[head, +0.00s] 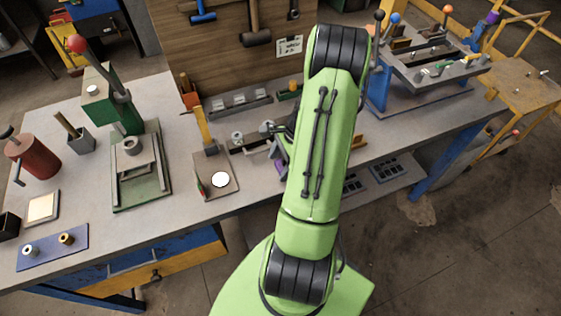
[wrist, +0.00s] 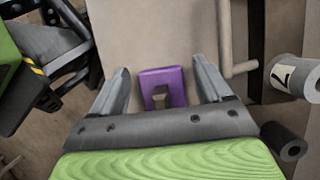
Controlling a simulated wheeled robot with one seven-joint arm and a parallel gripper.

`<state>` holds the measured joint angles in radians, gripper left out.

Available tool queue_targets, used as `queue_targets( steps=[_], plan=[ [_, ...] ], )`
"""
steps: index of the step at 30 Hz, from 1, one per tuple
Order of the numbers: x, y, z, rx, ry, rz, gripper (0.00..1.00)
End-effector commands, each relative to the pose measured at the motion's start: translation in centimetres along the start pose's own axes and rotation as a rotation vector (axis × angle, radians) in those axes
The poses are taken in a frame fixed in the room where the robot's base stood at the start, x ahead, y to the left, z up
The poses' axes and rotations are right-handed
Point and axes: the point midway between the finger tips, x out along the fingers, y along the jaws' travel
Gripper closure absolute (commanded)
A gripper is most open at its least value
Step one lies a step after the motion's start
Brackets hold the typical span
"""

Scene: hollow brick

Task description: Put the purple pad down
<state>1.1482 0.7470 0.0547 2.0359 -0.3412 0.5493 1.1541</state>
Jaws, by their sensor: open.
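The purple pad (wrist: 150,76) is a small flat block with a grey-brown grip (wrist: 161,97) on it, in the middle of the wrist view. My gripper (wrist: 161,70) is open, with one finger on each side of the pad and visible gaps between fingers and pad. The pad appears to lie on a plain grey-beige surface; I cannot tell its exact height against the fingers. In the head view a bit of purple (head: 279,169) shows beside my green arm, which hides most of the gripper there.
In the wrist view a rod (wrist: 226,40) and a marked cylinder (wrist: 297,78) stand close on the right. In the head view a plate with a white disc (head: 220,180) lies left of my arm. A green press (head: 130,145) stands further left on the workbench (head: 190,205).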

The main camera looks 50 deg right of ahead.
Motion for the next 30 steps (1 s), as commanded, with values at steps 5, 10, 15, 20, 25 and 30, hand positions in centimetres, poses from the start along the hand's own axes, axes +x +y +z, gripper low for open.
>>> queue_targets(
  steps=[5, 10, 15, 20, 25, 30],
  plan=[
    [-2.8, -0.1, 0.1, 0.001, 0.004, -0.006, 0.22],
    [-7.6, -0.1, 0.1, 0.002, 0.005, -0.006, 0.22],
    [-11.2, -0.1, 0.1, 0.002, 0.002, -0.003, 0.22],
    [-12.3, 0.0, 0.1, 0.0, 0.001, -0.001, 0.22],
    [-12.5, -0.1, 0.6, -0.02, 0.007, 0.0, 0.22],
    [-15.0, -0.4, 8.3, -0.372, 0.12, 0.01, 0.22]
  ],
)
